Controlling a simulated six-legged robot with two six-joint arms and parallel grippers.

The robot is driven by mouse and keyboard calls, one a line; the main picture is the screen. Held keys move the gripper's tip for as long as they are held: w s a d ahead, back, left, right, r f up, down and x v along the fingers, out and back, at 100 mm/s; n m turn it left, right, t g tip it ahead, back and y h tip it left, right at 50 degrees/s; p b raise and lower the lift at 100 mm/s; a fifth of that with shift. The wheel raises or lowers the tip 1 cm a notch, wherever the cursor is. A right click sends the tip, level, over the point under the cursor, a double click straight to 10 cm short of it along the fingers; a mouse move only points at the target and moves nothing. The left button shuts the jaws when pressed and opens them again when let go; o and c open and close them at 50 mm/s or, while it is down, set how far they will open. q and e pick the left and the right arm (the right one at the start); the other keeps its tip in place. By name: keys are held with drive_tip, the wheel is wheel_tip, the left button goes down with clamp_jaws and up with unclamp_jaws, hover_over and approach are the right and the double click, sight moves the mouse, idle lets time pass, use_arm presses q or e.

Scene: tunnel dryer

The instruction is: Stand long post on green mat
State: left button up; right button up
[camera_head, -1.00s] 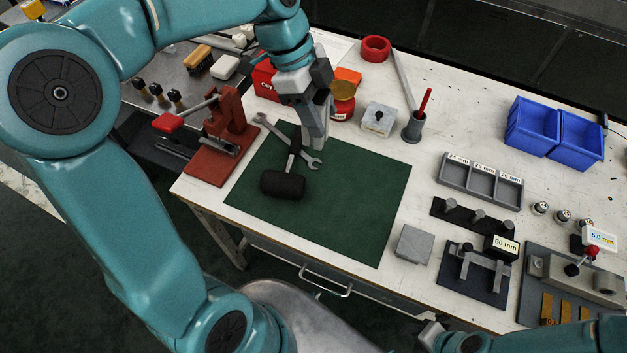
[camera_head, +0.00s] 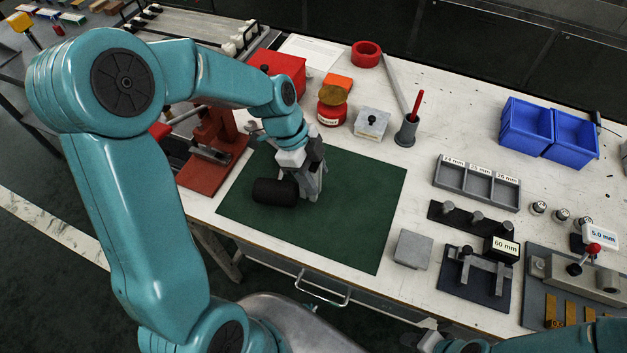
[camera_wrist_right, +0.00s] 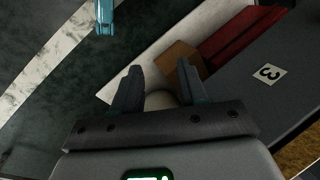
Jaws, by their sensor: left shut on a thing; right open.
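The green mat (camera_head: 345,225) lies flat on the white bench. A black-headed mallet (camera_head: 275,192) lies on its left part. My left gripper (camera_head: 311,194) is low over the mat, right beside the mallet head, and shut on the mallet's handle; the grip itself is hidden. Several short grey posts stand on a black strip (camera_head: 470,219) right of the mat. I cannot tell which thing is the long post. My right gripper (camera_wrist_right: 158,82) is open in the right wrist view, with nothing seen held between its fingers.
A grey block (camera_head: 413,249) sits right of the mat, near a dark fixture marked 60 mm (camera_head: 474,278). A grey cup (camera_head: 406,132), a red-labelled jar (camera_head: 331,110) and a red vise (camera_head: 212,160) stand around the mat. The mat's right part is clear.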

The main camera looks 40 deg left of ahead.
use_arm(q)
wheel_tip(320, 180, down, 3)
drive_tip(key=shift+f, duration=0.1)
drive_tip(key=shift+f+b, duration=0.1)
drive_tip(key=shift+b, duration=0.2)
drive_tip(key=o, duration=1.2)
drive_tip(key=shift+c, duration=0.2)
drive_tip(key=shift+a+r+p, duration=0.1)
drive_tip(key=shift+r+p, duration=0.3)
drive_tip(key=v, duration=1.1)
drive_tip(key=shift+a+r, duration=0.25)
